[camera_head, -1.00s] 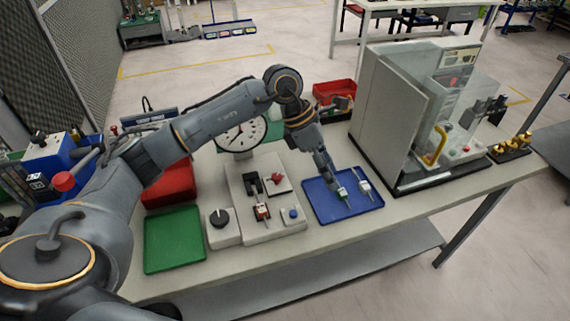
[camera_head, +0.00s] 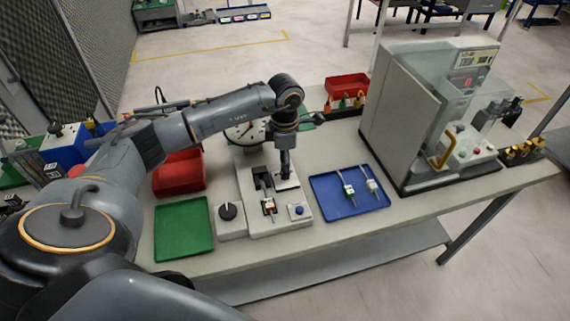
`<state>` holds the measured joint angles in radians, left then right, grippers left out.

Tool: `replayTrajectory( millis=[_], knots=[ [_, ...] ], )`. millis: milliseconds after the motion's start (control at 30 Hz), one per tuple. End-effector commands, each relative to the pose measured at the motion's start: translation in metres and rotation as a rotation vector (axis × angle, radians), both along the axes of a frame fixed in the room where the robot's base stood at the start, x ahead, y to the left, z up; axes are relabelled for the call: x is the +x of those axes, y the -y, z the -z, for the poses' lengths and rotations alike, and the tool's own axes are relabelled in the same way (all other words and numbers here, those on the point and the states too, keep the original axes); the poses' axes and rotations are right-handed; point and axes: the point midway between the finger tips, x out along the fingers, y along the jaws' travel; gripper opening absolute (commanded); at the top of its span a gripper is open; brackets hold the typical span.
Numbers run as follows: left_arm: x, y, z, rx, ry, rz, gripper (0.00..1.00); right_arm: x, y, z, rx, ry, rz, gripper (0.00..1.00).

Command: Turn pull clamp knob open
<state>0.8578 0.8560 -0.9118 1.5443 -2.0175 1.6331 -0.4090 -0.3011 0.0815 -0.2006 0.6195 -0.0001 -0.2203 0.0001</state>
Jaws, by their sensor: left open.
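The light-grey clamp fixture (camera_head: 276,226) stands in the middle of the table. A dark clamp part (camera_head: 261,181), a small part with red and white (camera_head: 269,207) and a blue button (camera_head: 298,210) are on it. My left gripper (camera_head: 285,176) points down over the right rear of the fixture. It is open, and its fingers and wrist cover the spot of the fixture's red knob, which I cannot see now. I cannot tell whether the fingers touch the knob. A separate black round knob (camera_head: 228,210) sits on a small box to the left. My right gripper is out of view.
A blue tray (camera_head: 325,208) with two small connectors lies right of the fixture. A green tray (camera_head: 183,228) and a red bin (camera_head: 180,176) are on the left. A dial gauge (camera_head: 243,133) stands behind, a large grey machine (camera_head: 402,115) at right.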

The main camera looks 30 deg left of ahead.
Motion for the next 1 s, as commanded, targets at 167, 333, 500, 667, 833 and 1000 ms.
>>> replayTrajectory(
  millis=[167,333,500,667,833,1000],
  knots=[
    [0.000,0.001,0.019,-0.001,-0.002,0.000,0.50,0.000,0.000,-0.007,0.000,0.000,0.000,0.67],
    [0.000,0.001,0.026,-0.001,0.000,0.000,0.50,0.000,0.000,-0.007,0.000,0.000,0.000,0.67],
    [0.000,0.001,0.026,-0.001,0.001,0.000,0.50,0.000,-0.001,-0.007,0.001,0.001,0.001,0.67],
    [0.000,0.001,0.026,-0.001,0.001,0.000,0.26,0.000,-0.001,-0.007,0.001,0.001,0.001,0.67],
    [0.000,0.000,0.026,-0.001,0.001,0.000,0.00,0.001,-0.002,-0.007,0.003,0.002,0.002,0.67],
    [0.000,0.000,0.026,-0.002,0.001,-0.005,0.00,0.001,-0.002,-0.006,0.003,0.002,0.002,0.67]
  ],
)
